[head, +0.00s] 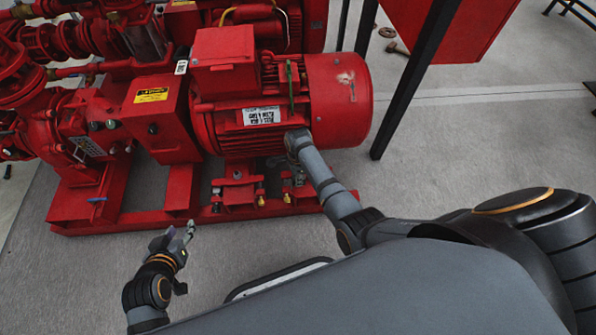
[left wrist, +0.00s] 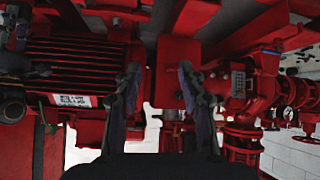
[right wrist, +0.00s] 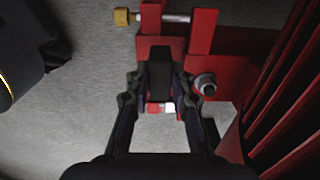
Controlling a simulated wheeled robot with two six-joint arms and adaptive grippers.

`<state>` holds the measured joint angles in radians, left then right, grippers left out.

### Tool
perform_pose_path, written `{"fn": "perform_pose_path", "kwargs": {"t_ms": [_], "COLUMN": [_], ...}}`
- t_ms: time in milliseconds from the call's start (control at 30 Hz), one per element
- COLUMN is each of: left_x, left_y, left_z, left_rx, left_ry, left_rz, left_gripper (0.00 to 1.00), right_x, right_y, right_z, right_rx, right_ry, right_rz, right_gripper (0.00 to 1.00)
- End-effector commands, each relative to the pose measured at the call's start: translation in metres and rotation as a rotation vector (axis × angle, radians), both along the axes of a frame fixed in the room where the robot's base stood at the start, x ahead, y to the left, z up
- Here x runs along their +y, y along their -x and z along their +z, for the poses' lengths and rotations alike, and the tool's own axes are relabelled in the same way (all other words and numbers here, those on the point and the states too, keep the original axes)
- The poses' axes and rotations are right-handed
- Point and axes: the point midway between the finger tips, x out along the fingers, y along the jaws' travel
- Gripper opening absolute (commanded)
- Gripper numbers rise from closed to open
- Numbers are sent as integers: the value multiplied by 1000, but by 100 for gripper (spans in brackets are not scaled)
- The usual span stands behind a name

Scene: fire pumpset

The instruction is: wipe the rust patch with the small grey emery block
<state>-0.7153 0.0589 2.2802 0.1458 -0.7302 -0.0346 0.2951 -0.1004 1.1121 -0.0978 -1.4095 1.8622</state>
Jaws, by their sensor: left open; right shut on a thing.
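The rust patch (head: 345,77) is a small pale brown mark on the upper right end of the red motor (head: 340,110). In the right wrist view my right gripper (right wrist: 160,85) is shut on the small emery block (right wrist: 160,68), which looks dark grey and stands between the fingertips. In the head view my right wrist is at the motor's lower front side, below and left of the patch; its fingers and the block are not clear there. My left gripper (head: 180,237) is open and empty in front of the pumpset, and its spread fingers show in the left wrist view (left wrist: 158,90).
The red base frame (head: 150,220) runs under the pump and motor. Its bolt (right wrist: 205,84) and bracket are close to my right gripper. A dark post (head: 412,80) stands right of the motor. A hammer (head: 397,48) lies on the floor behind.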

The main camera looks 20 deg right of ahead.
Motion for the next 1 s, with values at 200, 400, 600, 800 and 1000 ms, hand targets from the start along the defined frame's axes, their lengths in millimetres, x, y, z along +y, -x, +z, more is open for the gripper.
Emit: {"fn": "perform_pose_path", "kwargs": {"t_ms": [200,400,600,800,1000], "left_x": [-1,-2,-3,-4,-6], "left_y": [17,31,47,63,81], "left_z": [-15,-26,-36,-45,-54], "left_rx": [86,155,226,299,372], "left_ry": [1,3,5,7,10], "left_rz": [-6,-13,-19,-25,-32], "left_gripper": [40,40,40,40,40], "right_x": [-1,-1,-2,-2,-3], "right_y": [0,0,0,0,0], "right_z": [3,5,7,9,11], "right_rx": [0,0,0,0,0], "right_ry": [0,0,0,0,0], "right_rz": [1,2,3,4,5], "right_gripper": [0,0,0,0,0]}}
